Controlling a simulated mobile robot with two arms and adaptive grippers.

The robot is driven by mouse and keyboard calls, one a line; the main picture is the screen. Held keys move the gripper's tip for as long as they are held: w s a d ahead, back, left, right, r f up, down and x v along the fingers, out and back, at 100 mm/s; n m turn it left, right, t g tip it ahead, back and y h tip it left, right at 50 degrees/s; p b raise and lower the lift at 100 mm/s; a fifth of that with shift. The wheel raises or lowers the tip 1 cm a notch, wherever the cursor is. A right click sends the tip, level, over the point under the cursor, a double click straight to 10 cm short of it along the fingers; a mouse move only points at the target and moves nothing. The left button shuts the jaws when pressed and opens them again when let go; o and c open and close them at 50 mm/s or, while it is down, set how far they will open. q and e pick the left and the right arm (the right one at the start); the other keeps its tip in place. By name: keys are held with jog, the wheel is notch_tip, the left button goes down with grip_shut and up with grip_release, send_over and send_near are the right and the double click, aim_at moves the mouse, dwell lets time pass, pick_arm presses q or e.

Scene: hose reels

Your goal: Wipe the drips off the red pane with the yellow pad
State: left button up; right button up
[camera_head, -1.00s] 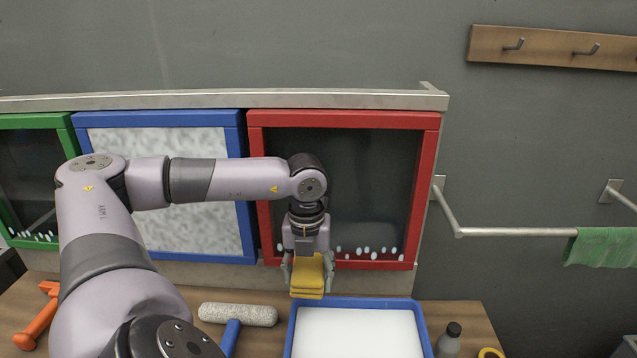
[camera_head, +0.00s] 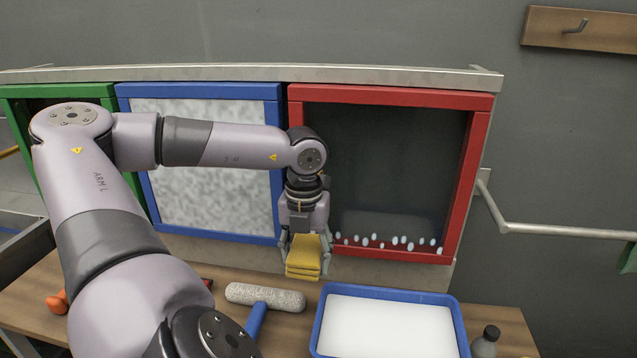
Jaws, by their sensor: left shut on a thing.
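The red pane (camera_head: 400,165) is a dark panel in a red frame, upright at the wall. White drips (camera_head: 405,242) lie in a row along its lower edge. My left gripper (camera_head: 306,255) is shut on the yellow pad (camera_head: 305,262), a layered block held below and in front of the pane's lower left corner. Whether the pad touches the frame cannot be told. My left arm and gripper cover part of the frame's left side. My right gripper is not in view.
A blue tray with white content (camera_head: 317,338) stands on the wooden bench. A roller (camera_head: 265,297), an orange-handled tool (camera_head: 57,302) and a dark bottle (camera_head: 486,340) lie around it. A blue-framed frosted pane (camera_head: 200,170) stands left of the red one. A metal rail (camera_head: 560,230) is at the right.

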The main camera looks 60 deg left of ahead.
pick_arm(q)
jog(key=shift+a+r, duration=0.1)
jog(key=shift+a, duration=0.4)
jog(key=shift+s, duration=0.1)
jog(key=shift+s+d+f+b, duration=0.2)
jog(key=shift+b, duration=0.15)
jog(key=shift+s+d+f+b, duration=0.2)
jog(key=shift+s+f+b, duration=0.2)
jog(key=shift+s, duration=0.1)
jog(key=s+d, duration=0.1)
jog(key=s+d+b, duration=0.1)
jog(key=s+d, duration=0.1)
jog(key=d, duration=0.1)
jog(key=shift+r+b, duration=0.25)
jog(key=shift+b, duration=0.1)
jog(key=shift+w+d+r, duration=0.1)
